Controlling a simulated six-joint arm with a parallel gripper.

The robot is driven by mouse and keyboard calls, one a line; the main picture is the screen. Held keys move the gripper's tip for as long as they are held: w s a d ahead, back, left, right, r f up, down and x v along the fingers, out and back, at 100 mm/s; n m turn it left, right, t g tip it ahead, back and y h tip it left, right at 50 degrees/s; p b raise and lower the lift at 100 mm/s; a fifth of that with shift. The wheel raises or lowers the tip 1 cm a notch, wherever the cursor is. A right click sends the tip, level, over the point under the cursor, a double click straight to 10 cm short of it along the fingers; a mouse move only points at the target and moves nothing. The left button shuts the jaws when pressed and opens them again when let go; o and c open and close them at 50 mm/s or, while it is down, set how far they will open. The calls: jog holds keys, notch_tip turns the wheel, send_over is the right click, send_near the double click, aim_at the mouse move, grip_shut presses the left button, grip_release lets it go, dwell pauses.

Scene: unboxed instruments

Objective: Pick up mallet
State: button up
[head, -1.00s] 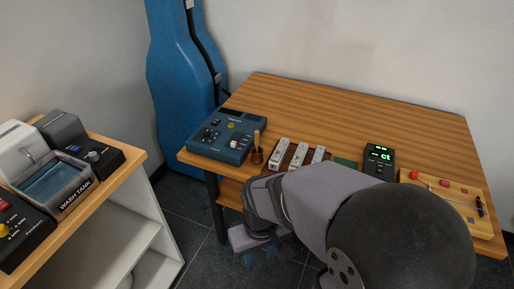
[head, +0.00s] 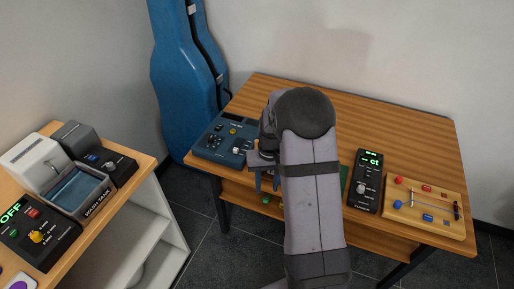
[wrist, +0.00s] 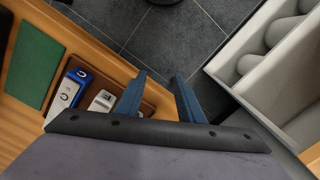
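I cannot make out the mallet in either current view; my arm covers that part of the wooden table (head: 400,130) in the head view. My gripper (head: 267,184) is at the table's front edge, just right of the blue control box (head: 222,140). In the wrist view my gripper (wrist: 157,80) has its two blue fingers apart with nothing between them. Beside the fingers, a brown board (wrist: 132,88) carries a blue-and-white bar (wrist: 66,94) and a pale bar (wrist: 103,100).
A green mat (wrist: 35,62) lies left of the board. A black tuner (head: 366,180) and a wooden board with coloured blocks (head: 424,207) are on the table's right. The wash tank (head: 78,188) stands on the left bench. A blue instrument case (head: 180,80) stands behind.

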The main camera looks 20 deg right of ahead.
jog(key=w+d+r+t, duration=0.2)
jog(key=w+r, duration=0.2)
jog(key=w, duration=0.5)
notch_tip(320, 180, up, 5)
jog(key=n+t, duration=0.1)
jog(key=n, duration=0.1)
send_over(257, 146)
jog(key=shift+s+d+r+h, duration=0.15)
jog(key=shift+d+h, duration=0.05)
jog(key=shift+h, duration=0.1)
jog(key=shift+s+n, duration=0.15)
jog(key=shift+n, duration=0.25)
jog(key=shift+a+f, duration=0.1)
jog(key=shift+f, duration=0.15)
jog(key=shift+p+x, duration=1.65)
jog(key=shift+x, duration=1.85)
jog(key=shift+s, duration=0.15)
grip_shut()
